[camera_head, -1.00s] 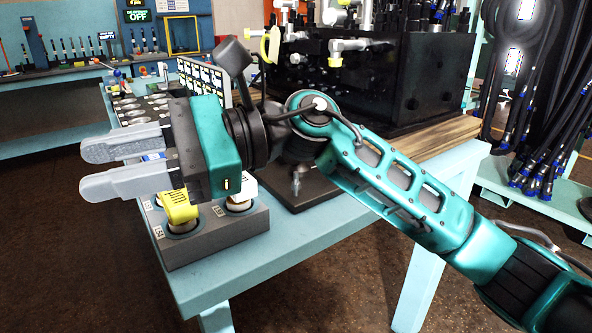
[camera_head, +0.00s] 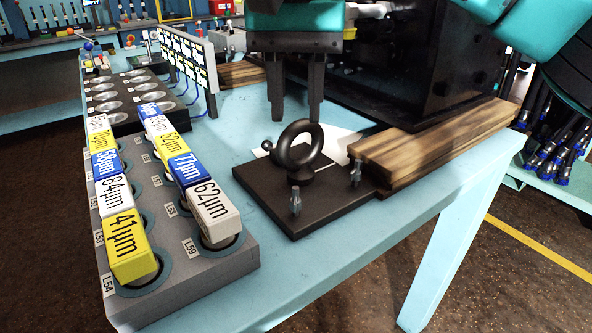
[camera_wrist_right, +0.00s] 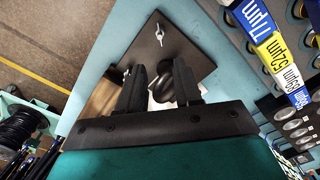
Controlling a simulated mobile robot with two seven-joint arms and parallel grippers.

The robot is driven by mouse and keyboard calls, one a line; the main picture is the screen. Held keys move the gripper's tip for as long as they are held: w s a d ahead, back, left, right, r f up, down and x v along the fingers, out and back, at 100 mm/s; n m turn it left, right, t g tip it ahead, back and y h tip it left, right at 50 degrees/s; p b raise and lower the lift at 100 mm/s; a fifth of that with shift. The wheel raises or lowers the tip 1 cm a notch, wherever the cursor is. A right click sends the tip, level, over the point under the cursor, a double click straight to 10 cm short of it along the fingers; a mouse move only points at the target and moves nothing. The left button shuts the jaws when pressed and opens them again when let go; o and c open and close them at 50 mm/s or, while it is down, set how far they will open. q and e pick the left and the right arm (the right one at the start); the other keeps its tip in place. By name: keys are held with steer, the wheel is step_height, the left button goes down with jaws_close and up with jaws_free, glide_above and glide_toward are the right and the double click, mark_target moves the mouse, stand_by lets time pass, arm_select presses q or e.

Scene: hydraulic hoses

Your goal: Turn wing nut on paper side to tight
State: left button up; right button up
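A black square plate (camera_head: 325,212) lies on the light blue table with an upright black ring (camera_head: 299,150) on it. A grey wing nut (camera_head: 295,202) stands near its front corner, another wing nut (camera_head: 355,173) near its right edge. White paper (camera_head: 343,142) shows behind the ring. My right gripper (camera_head: 296,122) points down above the back of the plate, open and empty, fingers apart. In the right wrist view the gripper (camera_wrist_right: 158,72) has the ring (camera_wrist_right: 170,82) in line with its fingers, and one wing nut (camera_wrist_right: 159,34) beyond them. My left gripper is out of view.
A grey rack (camera_head: 190,270) with labelled filter boxes stands left of the plate. Wooden boards (camera_head: 430,142) under a large black block (camera_head: 450,75) lie close on the right. Bare table lies in front of the plate.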

mark_target(295, 194)
steer(key=f, duration=0.3)
steer(key=f+b, duration=0.1)
steer(key=f, duration=0.3)
steer(key=f+b, duration=0.1)
steer(key=f, duration=0.3)
steer(key=shift+s, duration=0.3)
steer(key=shift+f+b, duration=0.35)
steer(key=shift+f, duration=0.25)
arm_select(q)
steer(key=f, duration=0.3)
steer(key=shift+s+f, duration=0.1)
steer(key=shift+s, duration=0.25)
arm_select(e)
steer(key=shift+f, duration=0.15)
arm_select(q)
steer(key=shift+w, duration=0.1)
arm_select(e)
steer(key=c, duration=0.6)
jaws_close()
